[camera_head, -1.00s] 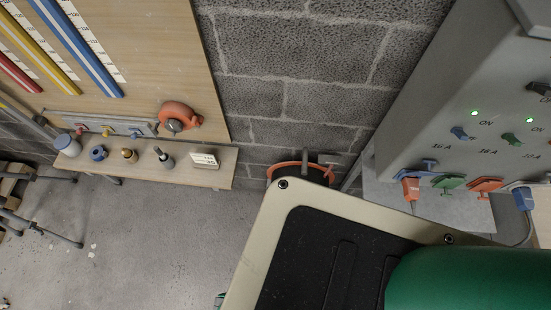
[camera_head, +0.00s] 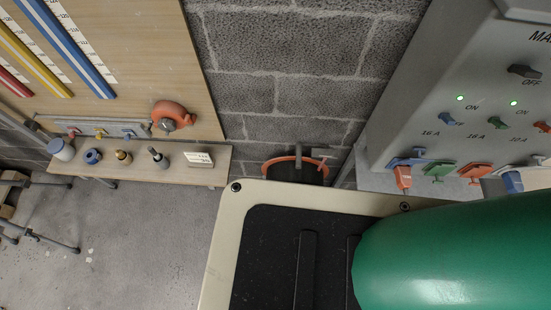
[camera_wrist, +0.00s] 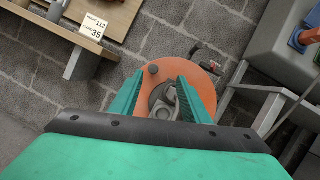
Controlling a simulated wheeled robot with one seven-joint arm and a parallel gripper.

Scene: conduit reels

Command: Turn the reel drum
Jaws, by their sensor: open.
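The reel drum shows in the head view as an orange-rimmed round thing (camera_head: 279,161) with a dark inside, low against the block wall. In the wrist view its orange disc (camera_wrist: 171,70) faces me, with a grey hub at its middle and a small dark knob (camera_wrist: 153,69) at its upper left. My gripper (camera_wrist: 163,82) is open, its two green fingers pointing at the disc, one on each side of the hub. The left fingertip appears close to the knob; I cannot tell whether anything touches. The fingers hide parts of the disc. The gripper is not visible in the head view.
A grey switch panel (camera_head: 465,75) with plugs stands to the right. A wooden bench (camera_head: 205,172) with small containers and a label card is to the left, below a board with coloured conduits. A grey stand (camera_wrist: 262,92) is right of the reel.

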